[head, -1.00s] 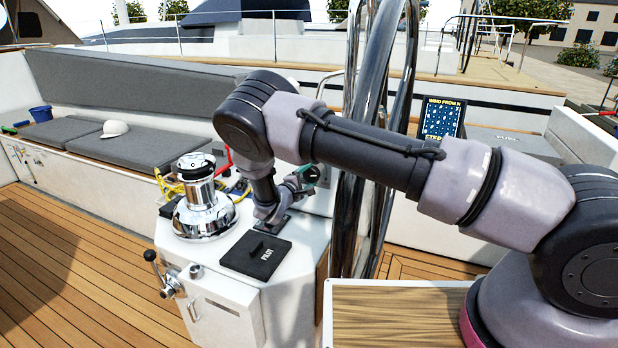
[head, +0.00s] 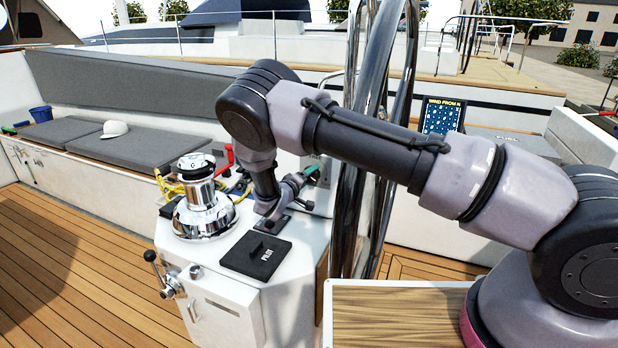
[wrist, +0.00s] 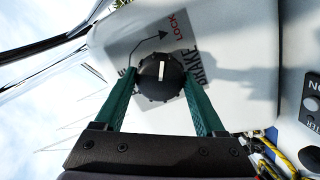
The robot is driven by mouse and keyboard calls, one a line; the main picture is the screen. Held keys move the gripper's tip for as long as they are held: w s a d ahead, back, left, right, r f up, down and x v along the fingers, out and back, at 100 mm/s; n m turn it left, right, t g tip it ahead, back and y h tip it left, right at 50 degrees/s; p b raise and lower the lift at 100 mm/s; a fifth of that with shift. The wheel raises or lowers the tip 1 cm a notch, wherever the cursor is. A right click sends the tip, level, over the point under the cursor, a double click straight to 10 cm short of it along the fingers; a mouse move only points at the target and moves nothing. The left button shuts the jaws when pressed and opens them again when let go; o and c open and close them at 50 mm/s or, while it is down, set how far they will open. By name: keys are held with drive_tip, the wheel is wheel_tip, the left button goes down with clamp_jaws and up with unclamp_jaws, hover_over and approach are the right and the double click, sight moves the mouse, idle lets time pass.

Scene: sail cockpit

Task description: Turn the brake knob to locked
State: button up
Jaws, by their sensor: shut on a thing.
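The brake knob (wrist: 161,78) is black and round with a ridged edge and a white pointer line. It sits on a grey plate (wrist: 145,42) marked BRAKE, with a curved arrow leading to the red word LOCK (wrist: 179,26). In the wrist view the white line points nearly straight up the picture, and LOCK lies above and a little right of the knob. My gripper (wrist: 160,85) has its two green fingers shut on the knob, one on each side. In the head view my gripper (head: 313,171) is at the console's far side, and the knob is hidden there.
A chrome winch (head: 203,210) with a yellow rope stands left of my wrist. A black PILOT cover (head: 256,257) lies on the white console top. The large chrome wheel (head: 362,150) rises close beside my forearm. Round buttons (wrist: 311,105) show at the wrist view's right edge.

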drive_tip(key=shift+f, duration=0.1)
idle(0.3)
drive_tip(key=o, duration=1.3)
drive_tip(key=v, duration=1.1)
